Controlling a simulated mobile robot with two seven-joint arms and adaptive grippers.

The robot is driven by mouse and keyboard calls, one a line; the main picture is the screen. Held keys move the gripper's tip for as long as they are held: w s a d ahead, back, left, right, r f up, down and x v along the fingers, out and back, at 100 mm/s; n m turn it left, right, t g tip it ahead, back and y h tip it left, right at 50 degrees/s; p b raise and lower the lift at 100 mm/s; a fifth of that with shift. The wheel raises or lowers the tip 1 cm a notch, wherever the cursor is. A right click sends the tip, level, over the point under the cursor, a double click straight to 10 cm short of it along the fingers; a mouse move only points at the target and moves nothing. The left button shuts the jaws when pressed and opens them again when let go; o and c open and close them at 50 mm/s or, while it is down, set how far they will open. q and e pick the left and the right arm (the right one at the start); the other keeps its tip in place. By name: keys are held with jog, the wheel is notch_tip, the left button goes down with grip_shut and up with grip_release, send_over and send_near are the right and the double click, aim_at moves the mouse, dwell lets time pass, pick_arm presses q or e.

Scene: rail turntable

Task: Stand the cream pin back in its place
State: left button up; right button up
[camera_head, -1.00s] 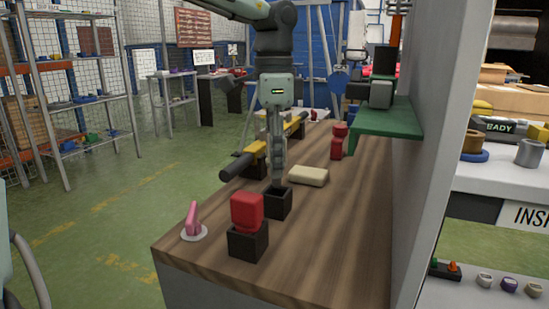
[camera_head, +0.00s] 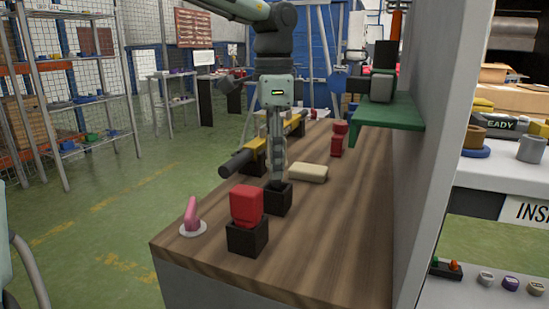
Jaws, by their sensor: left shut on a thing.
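My left gripper (camera_head: 277,174) points straight down over a black square socket (camera_head: 276,201) on the wooden bench. It is shut on a slim pale thing, apparently the cream pin (camera_head: 283,157), which is mostly hidden by the fingers. The fingertips are at or just above the socket's top. I cannot tell how far the pin's lower end is inside. My right gripper is out of view.
A red block (camera_head: 247,204) sits in a nearer black socket (camera_head: 247,238). A cream block (camera_head: 308,172) lies right of my gripper. A dark bar with yellow parts (camera_head: 248,157) is behind left. A green shelf (camera_head: 383,115) juts out at right. A pink lever (camera_head: 191,214) stands front left.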

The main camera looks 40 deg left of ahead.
pick_arm(q)
jog(key=shift+f+b, duration=1.1)
jog(key=shift+f, duration=0.35)
jog(key=o, duration=1.4)
notch_tip(320, 180, up, 12)
